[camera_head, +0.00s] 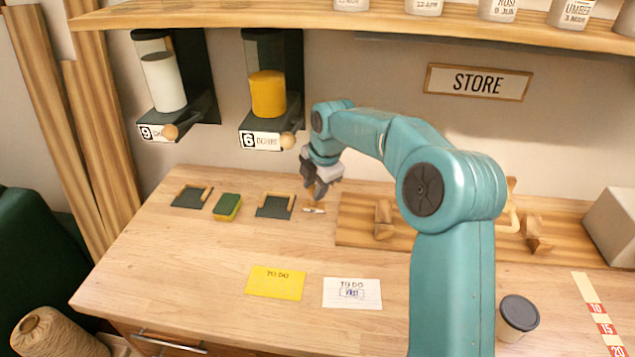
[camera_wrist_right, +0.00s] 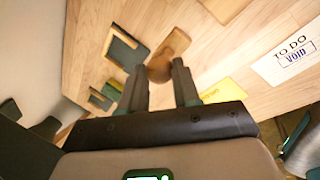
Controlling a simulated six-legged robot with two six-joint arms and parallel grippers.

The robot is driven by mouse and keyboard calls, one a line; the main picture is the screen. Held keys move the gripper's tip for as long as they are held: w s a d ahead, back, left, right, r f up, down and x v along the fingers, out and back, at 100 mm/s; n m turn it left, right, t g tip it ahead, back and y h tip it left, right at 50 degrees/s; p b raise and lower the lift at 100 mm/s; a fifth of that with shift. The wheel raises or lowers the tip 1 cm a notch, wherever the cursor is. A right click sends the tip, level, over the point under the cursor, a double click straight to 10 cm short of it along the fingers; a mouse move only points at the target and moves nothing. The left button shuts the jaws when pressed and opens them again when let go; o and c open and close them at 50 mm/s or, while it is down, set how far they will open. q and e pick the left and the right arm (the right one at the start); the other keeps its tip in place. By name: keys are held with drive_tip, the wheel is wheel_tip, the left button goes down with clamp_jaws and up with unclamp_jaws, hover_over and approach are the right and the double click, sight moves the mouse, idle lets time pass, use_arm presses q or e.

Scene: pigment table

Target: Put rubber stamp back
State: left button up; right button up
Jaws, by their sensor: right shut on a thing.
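My right gripper (camera_head: 320,190) is low over the back of the table, fingers pointing down. In the wrist view (camera_wrist_right: 160,85) its two fingers close around the round brown knob of the rubber stamp (camera_wrist_right: 160,67). The stamp's wooden part shows just below the fingers in the head view (camera_head: 314,208); the gripper hides its upper part. I cannot tell whether it touches the table. It is right of a dark pad with a wooden edge (camera_head: 274,206). A white TO DO card (camera_head: 352,300) bears a VOID mark. My left gripper is not in view.
A green sponge (camera_head: 227,207) and another dark pad (camera_head: 190,197) lie to the left. A wooden board (camera_head: 362,235) with upright pieces lies right of the gripper. A yellow card (camera_head: 275,283) and a dark-lidded jar (camera_head: 518,314) are nearer. Dispensers with jars hang behind.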

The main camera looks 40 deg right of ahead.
drive_tip(key=w+d+p, duration=0.3)
drive_tip(key=w+d, duration=0.1)
drive_tip(key=d, duration=0.1)
drive_tip(key=x, duration=0.3)
drive_tip(key=s+p+x, duration=0.1)
drive_tip(key=x, duration=0.2)
drive_tip(key=shift+s+d+f+p, duration=0.1)
drive_tip(key=shift+s+f+p, duration=0.05)
drive_tip(key=shift+f+p, duration=0.2)
drive_tip(key=shift+f, duration=0.25)
drive_tip(key=shift+f+b, duration=0.15)
drive_tip(key=shift+b, duration=0.2)
drive_tip(key=o, duration=0.9)
drive_tip(key=shift+c, duration=0.2)
